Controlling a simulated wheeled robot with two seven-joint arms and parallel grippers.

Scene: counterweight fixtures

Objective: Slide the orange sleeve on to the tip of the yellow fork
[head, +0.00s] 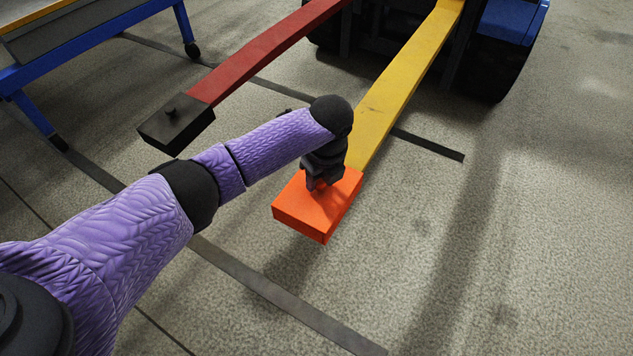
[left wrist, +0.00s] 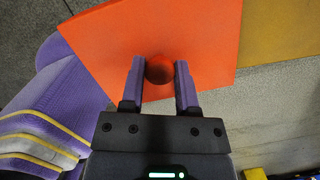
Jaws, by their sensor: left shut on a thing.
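The orange sleeve (head: 318,212) is a flat box at the near end of the yellow fork (head: 398,88) in the head view. The sleeve and fork line up and appear to meet; whether the fork's tip is inside the sleeve is hidden. My left gripper (head: 318,183) is over the sleeve's top. In the left wrist view, its two fingers (left wrist: 160,75) are shut on a round orange knob (left wrist: 159,69) on the sleeve (left wrist: 205,40). The yellow fork (left wrist: 283,30) shows right beside the sleeve's edge there. My right gripper is in neither view.
A red fork (head: 262,58) with a black sleeve (head: 177,123) and small knob on its end runs parallel at the left. Both forks reach back to a dark vehicle with a blue part (head: 508,20). A blue-framed table (head: 85,50) stands at the upper left. The floor at the right is clear.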

